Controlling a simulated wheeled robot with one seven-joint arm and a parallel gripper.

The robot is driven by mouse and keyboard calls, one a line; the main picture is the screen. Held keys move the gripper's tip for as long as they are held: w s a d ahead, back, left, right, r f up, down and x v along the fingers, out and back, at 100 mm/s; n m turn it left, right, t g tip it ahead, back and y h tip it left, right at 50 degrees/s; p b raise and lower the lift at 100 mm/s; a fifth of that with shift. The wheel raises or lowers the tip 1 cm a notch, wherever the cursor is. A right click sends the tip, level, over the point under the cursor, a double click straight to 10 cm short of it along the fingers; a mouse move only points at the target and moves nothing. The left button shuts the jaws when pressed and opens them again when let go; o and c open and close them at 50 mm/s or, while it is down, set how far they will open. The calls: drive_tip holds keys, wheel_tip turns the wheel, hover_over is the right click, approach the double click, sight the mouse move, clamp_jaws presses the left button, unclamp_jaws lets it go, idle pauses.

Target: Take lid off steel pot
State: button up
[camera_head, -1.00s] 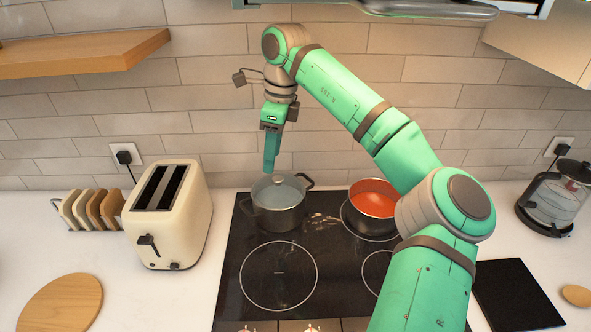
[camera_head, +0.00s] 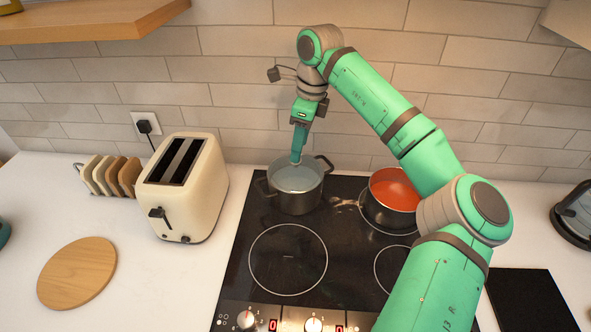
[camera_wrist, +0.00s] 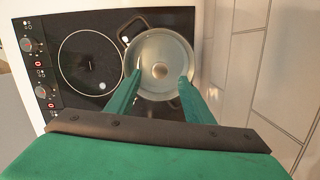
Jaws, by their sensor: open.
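The steel pot (camera_head: 296,200) stands on the back left burner, with dark handles at its sides. A pale, glassy lid (camera_head: 284,178) covers its top. In the wrist view the lid (camera_wrist: 160,48) is round, with a small tan knob (camera_wrist: 160,71) at its centre. My gripper (camera_head: 296,160) points down over the lid from above. In the wrist view my gripper (camera_wrist: 159,78) is open, with one finger on each side of the knob and nothing between them touching. The exact height of the fingertips above the lid is hard to tell.
An orange-lined pan (camera_head: 395,190) stands right of the pot on the black cooktop (camera_head: 340,270). A cream toaster (camera_head: 190,195) and a toast rack (camera_head: 110,175) stand to the left, near a round wooden board (camera_head: 77,272). The tiled wall (camera_head: 230,100) is close behind the pot.

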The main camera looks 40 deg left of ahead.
sight(295, 167)
drive_tip(key=f, duration=0.4)
drive_tip(key=shift+s+a+f, duration=0.15)
drive_tip(key=shift+a, duration=0.25)
clamp_jaws()
